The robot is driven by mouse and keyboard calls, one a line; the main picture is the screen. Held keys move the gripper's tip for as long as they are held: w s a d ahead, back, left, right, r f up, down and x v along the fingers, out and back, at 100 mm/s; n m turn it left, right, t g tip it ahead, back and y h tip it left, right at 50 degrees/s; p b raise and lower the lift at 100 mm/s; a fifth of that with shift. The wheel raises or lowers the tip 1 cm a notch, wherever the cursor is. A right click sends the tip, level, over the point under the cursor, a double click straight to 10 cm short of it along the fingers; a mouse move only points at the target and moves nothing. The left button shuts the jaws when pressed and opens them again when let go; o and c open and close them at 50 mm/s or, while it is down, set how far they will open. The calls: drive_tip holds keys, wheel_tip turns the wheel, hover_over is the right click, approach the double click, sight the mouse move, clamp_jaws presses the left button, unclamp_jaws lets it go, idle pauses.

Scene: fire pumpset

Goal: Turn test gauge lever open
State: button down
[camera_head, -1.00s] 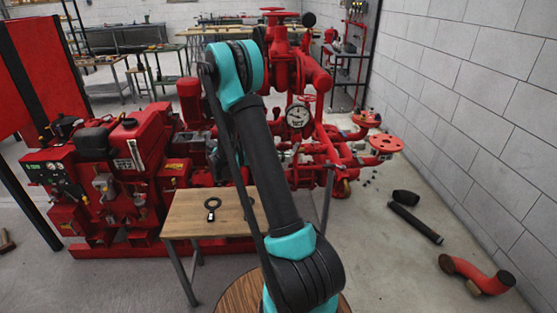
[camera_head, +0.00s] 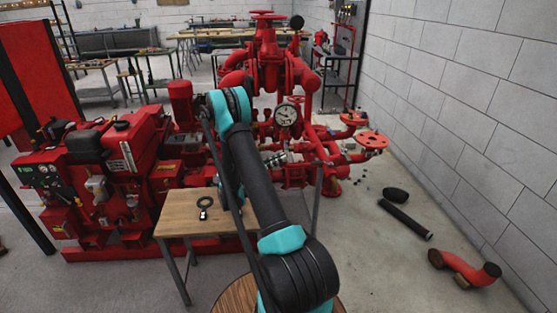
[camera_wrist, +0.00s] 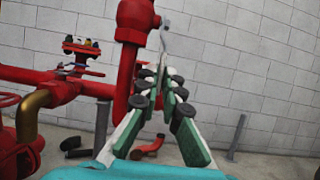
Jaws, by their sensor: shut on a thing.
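In the wrist view, my gripper (camera_wrist: 160,72) has its two green-and-white fingers drawn together at the tips. They are shut on a thin pale grey lever (camera_wrist: 163,42), which stands up from between the fingertips beside a red vertical pipe (camera_wrist: 135,22). The fingertips cover the lever's lower part. My arm crosses in front of the pipework there, and the lever is too small to make out.
A small wooden table (camera_head: 178,215) with a dark ring-shaped tool (camera_head: 204,205) stands beside my arm. The red engine (camera_head: 95,170) is at left. A black pipe (camera_head: 405,222) and a red elbow pipe (camera_head: 466,270) lie on the floor by the grey block wall (camera_head: 465,100).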

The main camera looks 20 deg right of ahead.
drive_tip(key=shift+d+r, duration=0.1)
idle(0.3)
drive_tip(key=c, duration=1.7)
unclamp_jaws()
drive_tip(key=shift+v, duration=3.75)
drive_tip(key=shift+s+d, duration=0.1)
drive_tip(key=shift+s, duration=0.05)
